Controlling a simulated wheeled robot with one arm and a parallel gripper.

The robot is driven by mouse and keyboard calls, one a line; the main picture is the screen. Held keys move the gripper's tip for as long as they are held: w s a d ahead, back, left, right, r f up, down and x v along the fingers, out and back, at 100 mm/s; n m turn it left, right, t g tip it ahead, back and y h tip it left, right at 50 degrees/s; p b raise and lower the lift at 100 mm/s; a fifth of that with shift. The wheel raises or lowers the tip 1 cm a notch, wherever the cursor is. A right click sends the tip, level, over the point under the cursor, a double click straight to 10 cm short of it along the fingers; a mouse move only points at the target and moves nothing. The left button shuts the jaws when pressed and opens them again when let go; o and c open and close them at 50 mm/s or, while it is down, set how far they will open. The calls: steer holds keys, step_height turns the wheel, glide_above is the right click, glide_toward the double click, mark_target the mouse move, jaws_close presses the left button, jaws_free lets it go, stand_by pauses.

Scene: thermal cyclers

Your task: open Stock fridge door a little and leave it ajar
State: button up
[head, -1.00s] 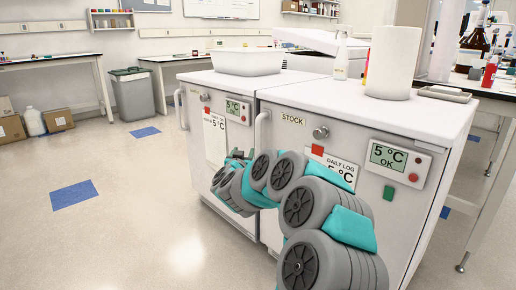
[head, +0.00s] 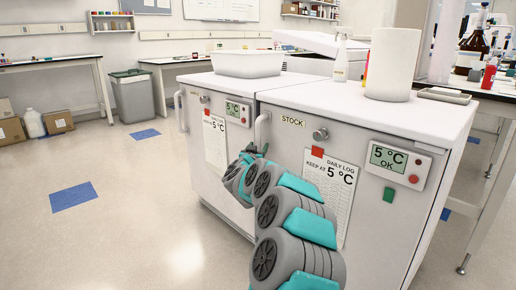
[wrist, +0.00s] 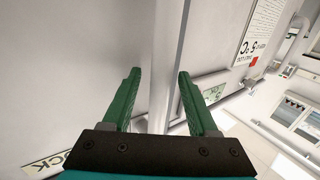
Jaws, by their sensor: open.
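The Stock fridge (head: 330,140) is the nearer white unit, with a STOCK label (head: 293,121) on its front. Its door looks shut. Its white vertical handle (head: 262,128) is at the door's left edge. My gripper (head: 249,152) is beside the lower part of this handle, partly hidden by my own arm. In the wrist view, its two green fingers (wrist: 158,72) are apart. A pale bar, apparently the handle (wrist: 165,45), runs between them in the picture. I cannot tell whether the fingers touch it. The STOCK label also shows in the wrist view (wrist: 48,162).
A second white fridge (head: 212,110) stands close on the left, with its own handle (head: 181,110) and display. The floor to the left is open.

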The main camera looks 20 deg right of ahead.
steer(key=shift+w, duration=0.1)
jaws_close()
stand_by(0.5)
stand_by(1.0)
